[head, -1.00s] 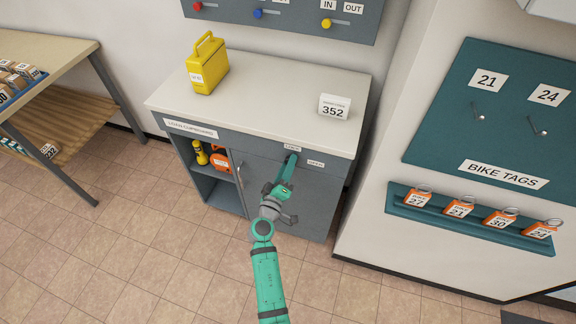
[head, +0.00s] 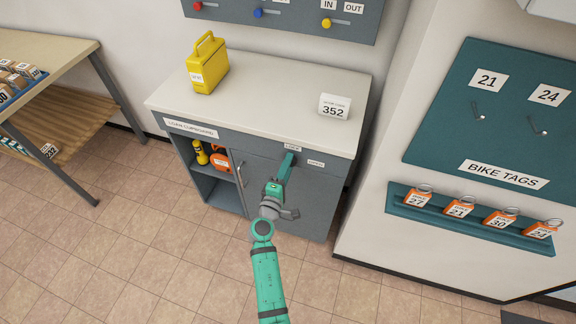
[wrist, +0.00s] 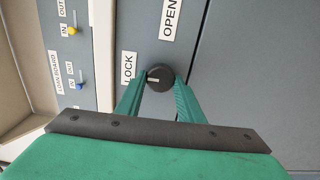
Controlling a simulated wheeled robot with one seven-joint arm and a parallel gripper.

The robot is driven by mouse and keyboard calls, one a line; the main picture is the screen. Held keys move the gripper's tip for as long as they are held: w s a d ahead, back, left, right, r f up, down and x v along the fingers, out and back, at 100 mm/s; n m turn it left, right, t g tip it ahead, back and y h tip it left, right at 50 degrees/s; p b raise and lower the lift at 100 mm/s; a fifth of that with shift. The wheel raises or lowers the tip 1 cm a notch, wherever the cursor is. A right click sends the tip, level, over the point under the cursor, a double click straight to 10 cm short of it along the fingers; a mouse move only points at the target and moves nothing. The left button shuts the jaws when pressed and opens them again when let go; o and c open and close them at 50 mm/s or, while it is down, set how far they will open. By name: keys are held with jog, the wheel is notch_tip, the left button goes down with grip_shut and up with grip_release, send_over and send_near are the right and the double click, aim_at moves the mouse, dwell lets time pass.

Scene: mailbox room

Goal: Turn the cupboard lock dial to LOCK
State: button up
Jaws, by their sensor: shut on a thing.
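The black round lock dial (wrist: 160,76) sits on the grey cupboard front (wrist: 240,80). Its white mark points left in the wrist view, toward the LOCK label (wrist: 128,68). The OPEN label (wrist: 171,19) is above the dial in that view. My gripper (wrist: 160,88) has its two green fingers shut on the dial, one on each side. In the head view my gripper (head: 289,158) reaches the cupboard front just below the LOCK label (head: 292,146), with the OPEN label (head: 315,163) to its right. The dial is hidden there.
The cupboard's pale top (head: 260,95) holds a yellow case (head: 207,70) and a white 352 sign (head: 334,107). An open compartment (head: 215,185) is left of the door handle (head: 240,174). The bike tags board (head: 490,120) is on the right wall. Floor around is clear.

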dwell(0.3)
jog(key=o, duration=1)
jog(key=shift+o, duration=0.2)
jog(key=v, duration=1)
jog(key=shift+s, duration=0.4)
